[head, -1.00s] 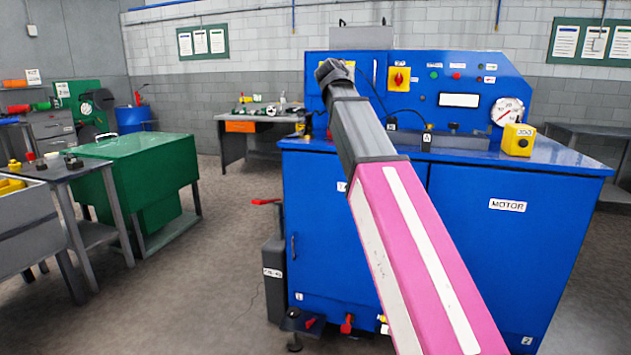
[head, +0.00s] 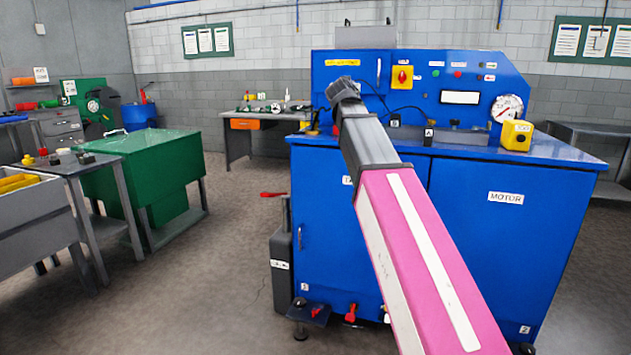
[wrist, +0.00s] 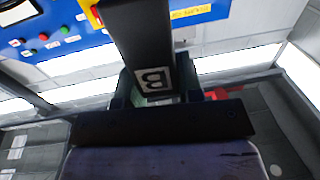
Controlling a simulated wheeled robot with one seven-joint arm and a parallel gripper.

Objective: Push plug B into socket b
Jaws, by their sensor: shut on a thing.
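Plug B (wrist: 140,35) is a dark block with a white label reading B, upside down in the wrist view. My gripper (wrist: 158,92) is shut on it, one finger on each side. In the head view, the end of my arm is over the left part of the blue bench (head: 480,144); my fingers and the plug cannot be made out there. A small block labelled A (head: 428,136) stands on the bench top, with another small labelled block (head: 395,122) behind it to the left. Socket b cannot be identified in either view.
The bench's upright panel (head: 425,90) carries a yellow-and-red switch (head: 402,77), with a dark cable hanging in front. A yellow box (head: 516,135) and a gauge (head: 507,108) are at the right. A green cabinet (head: 160,165) stands apart at the left.

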